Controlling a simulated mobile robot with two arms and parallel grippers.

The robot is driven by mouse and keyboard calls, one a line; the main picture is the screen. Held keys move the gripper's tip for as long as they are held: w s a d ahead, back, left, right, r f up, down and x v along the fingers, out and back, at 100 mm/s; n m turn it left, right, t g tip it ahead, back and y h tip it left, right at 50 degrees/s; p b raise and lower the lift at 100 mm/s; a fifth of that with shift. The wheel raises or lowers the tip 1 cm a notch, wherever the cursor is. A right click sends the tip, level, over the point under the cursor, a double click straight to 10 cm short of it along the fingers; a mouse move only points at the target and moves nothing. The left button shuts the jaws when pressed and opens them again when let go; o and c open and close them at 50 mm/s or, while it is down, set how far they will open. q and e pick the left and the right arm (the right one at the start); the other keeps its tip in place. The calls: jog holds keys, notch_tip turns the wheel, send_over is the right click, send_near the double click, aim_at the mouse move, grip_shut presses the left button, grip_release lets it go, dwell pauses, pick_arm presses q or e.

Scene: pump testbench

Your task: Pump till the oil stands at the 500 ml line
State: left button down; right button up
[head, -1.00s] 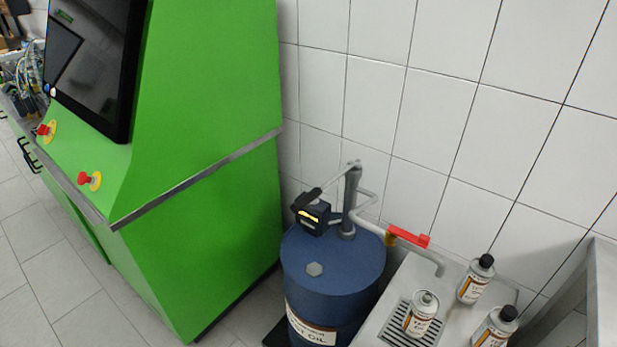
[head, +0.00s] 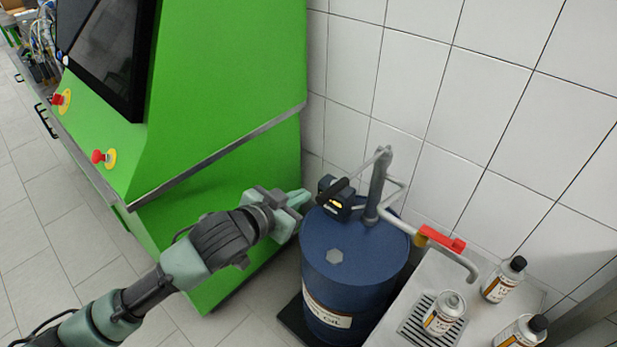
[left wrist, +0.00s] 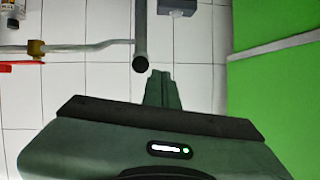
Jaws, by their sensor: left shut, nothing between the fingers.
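A hand pump (head: 377,190) stands on a blue oil drum (head: 345,270). Its lever slopes down left to a dark grip (head: 333,193). A dark meter box (head: 340,205) with a small yellow display sits beside it; I cannot read it. The outlet pipe has a red valve handle (head: 440,238) and bends down near an open-looking can (head: 445,313) on a grate. No oil level shows. My left gripper (head: 303,197) is shut and empty, just left of the grip. In the left wrist view its fingers (left wrist: 161,78) are close to a dark tube end (left wrist: 140,62).
The green cabinet (head: 225,120) stands left of the drum, with a screen and red buttons. A tiled wall is close behind the pump.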

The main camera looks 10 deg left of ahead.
pick_arm(q)
jog(key=s+d+r+m+h, duration=0.1)
jog(key=s+d+r, duration=0.1)
jog(key=s+r, duration=0.2)
notch_tip(320, 180, up, 3)
jog(key=shift+s+r, duration=0.2)
jog(key=shift+s, duration=0.05)
pick_arm(e)
jog(key=shift+w+a+r, duration=0.1)
jog(key=shift+w, duration=0.1)
pick_arm(q)
jog(key=p, duration=0.2)
send_over(328, 195)
notch_tip(328, 195, down, 3)
notch_tip(328, 195, down, 3)
jog(key=shift+d+f+p, duration=0.1)
jog(key=shift+f+p, duration=0.1)
jog(key=shift+p, duration=0.15)
jog(key=shift+f, duration=0.5)
pick_arm(e)
notch_tip(328, 195, up, 2)
jog(key=shift+w+r, duration=0.1)
jog(key=shift+r, duration=0.15)
